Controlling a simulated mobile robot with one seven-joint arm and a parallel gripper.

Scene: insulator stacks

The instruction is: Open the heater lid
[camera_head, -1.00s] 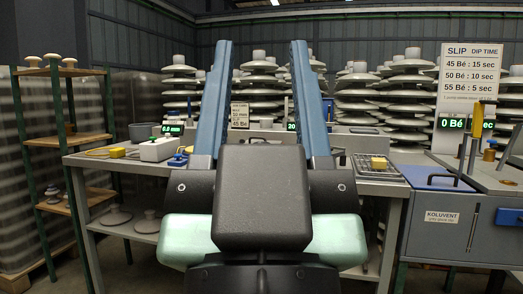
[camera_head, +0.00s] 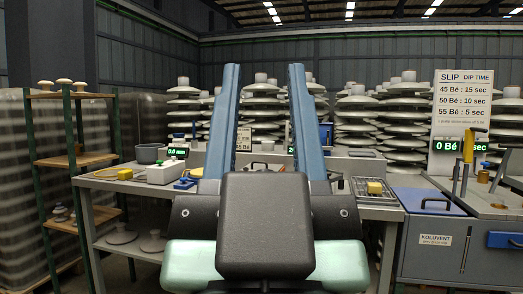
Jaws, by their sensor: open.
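A grey cabinet marked KOLUVENT (camera_head: 436,240) stands at the right. A blue lid (camera_head: 425,203) with a dark bar handle lies flat and closed on its top left part. No label in view reads heater, so I cannot tell for sure that this is the heater lid. My gripper (camera_head: 266,70) points away from me in the middle of the view, with its two long blue fingers apart. It is open and empty. It is to the left of the blue lid and apart from it. My gripper's body hides part of the table.
A table (camera_head: 114,185) in front holds a white device, a grey bowl (camera_head: 150,154) and a grate with a yellow block (camera_head: 375,188). A wooden shelf (camera_head: 82,160) stands at the left. A yellow-handled tool (camera_head: 468,145) rises from the cabinet top. Insulator stacks stand behind.

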